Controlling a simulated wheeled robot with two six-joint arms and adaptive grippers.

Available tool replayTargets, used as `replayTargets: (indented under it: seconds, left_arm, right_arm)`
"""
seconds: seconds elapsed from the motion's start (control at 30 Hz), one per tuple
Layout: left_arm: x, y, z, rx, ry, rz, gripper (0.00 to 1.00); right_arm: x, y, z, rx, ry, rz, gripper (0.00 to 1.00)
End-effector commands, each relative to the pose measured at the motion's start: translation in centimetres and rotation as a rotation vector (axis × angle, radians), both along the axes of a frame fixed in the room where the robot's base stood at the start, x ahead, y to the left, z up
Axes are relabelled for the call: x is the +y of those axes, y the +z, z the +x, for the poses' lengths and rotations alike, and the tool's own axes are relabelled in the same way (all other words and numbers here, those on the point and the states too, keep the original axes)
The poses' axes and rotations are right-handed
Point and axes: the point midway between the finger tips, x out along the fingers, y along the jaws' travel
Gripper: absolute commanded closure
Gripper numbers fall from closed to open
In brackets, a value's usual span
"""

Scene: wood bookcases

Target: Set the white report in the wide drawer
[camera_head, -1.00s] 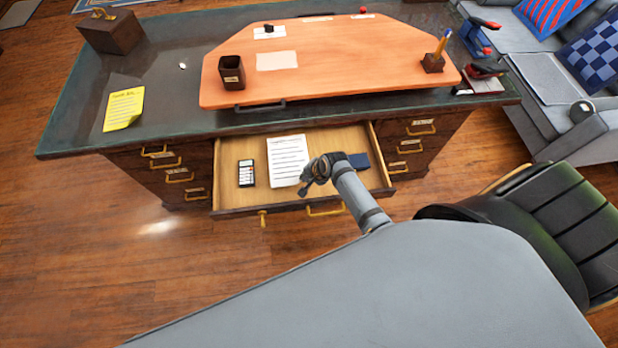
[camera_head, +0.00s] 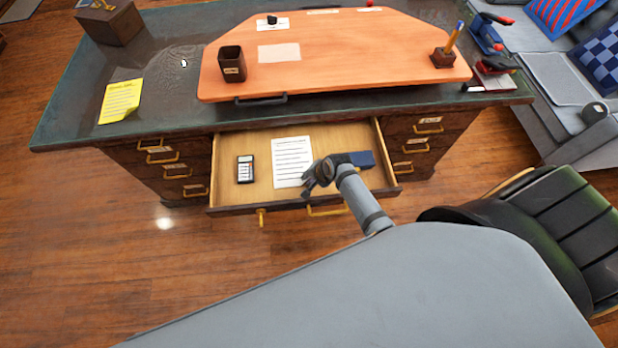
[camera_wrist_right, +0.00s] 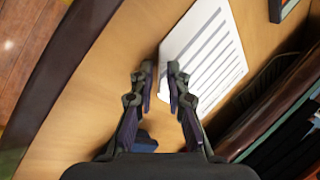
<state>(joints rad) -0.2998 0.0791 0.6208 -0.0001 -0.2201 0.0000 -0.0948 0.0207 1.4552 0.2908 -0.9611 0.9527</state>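The white report (camera_head: 291,158), a sheet with dark printed lines, lies flat on the floor of the open wide drawer (camera_head: 232,196). It also shows in the right wrist view (camera_wrist_right: 208,52). My right gripper (camera_head: 309,186) is over the drawer, by the report's lower right edge. In the right wrist view its two fingers (camera_wrist_right: 160,78) stand apart with nothing held between them, and the right fingertip overlaps the report's edge. My left gripper is not in view.
A dark calculator-like object (camera_head: 245,169) lies left of the report, and a dark blue box (camera_head: 358,159) lies right of it in the drawer.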

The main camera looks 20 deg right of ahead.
Motion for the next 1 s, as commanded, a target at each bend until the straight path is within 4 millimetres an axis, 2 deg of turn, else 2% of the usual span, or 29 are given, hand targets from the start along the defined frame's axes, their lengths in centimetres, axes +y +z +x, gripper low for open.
replayTargets:
  seconds: [0.17,0.4,0.6,0.8,1.0]
  left_arm:
    - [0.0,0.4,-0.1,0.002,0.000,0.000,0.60]
    - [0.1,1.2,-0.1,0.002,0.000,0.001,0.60]
    - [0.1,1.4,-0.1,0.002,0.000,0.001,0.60]
    - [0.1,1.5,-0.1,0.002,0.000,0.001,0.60]
    - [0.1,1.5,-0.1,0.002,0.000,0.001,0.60]
  right_arm:
    - [-0.3,1.2,-0.4,0.000,0.000,-0.002,0.85]
    - [-1.5,6.4,-2.6,-0.002,0.002,-0.002,0.85]
    - [-2.4,9.8,-4.2,-0.002,0.002,-0.003,0.85]
    - [-2.6,11.1,-4.7,0.000,0.001,0.000,0.85]
    - [-2.6,11.1,-4.7,0.000,0.000,0.001,0.85]
